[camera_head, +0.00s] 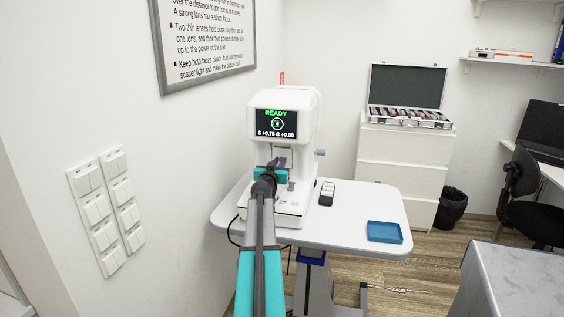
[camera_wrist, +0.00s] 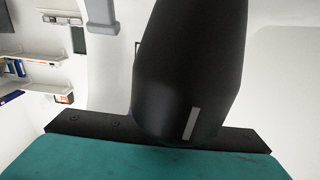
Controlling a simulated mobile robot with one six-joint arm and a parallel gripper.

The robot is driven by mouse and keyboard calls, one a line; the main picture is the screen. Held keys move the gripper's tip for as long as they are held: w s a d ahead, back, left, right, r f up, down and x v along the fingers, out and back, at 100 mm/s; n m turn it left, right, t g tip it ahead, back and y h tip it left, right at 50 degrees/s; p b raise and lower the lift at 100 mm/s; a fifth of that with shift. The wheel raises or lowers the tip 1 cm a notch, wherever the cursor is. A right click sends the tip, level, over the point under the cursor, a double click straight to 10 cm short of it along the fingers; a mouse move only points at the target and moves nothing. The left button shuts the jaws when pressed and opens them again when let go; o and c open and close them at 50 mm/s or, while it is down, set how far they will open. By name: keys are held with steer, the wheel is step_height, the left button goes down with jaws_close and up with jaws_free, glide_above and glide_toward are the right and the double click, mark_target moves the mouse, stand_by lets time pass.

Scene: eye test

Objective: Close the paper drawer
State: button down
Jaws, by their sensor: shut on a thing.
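The white eye-test machine (camera_head: 284,112) stands on the white table (camera_head: 350,215) in the head view. Its lit screen (camera_head: 276,123) reads READY. My gripper (camera_head: 271,166) is in front of the machine, above its base (camera_head: 290,211), and hides part of it. It is shut on a dark thing. A black rounded thing with a pale stripe (camera_wrist: 195,65) fills the middle of the wrist view, right against my teal gripper body (camera_wrist: 150,162); it looks like a joystick, but I cannot be sure. The fingertips are not clear there. I cannot make out a paper drawer in either view.
A small black and white thing (camera_head: 327,193) and a blue tray (camera_head: 385,232) are on the table, right of the machine. A white cabinet (camera_head: 401,165) with an open lens case (camera_head: 407,95) stands behind. A wall (camera_head: 120,110) is close on the left.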

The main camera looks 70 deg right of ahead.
steer(key=shift+s+d, duration=0.1)
steer(key=shift+s, duration=0.25)
steer(key=c, duration=1.9)
jaws_free()
steer(key=shift+o, duration=1.2)
steer(key=shift+w, duration=0.15)
steer(key=shift+a, duration=0.2)
steer(key=s+a+p, duration=0.1)
steer(key=a+p, duration=0.1)
steer(key=a, duration=1.1)
steer(key=shift+s+a, duration=0.25)
steer(key=shift+s, duration=0.05)
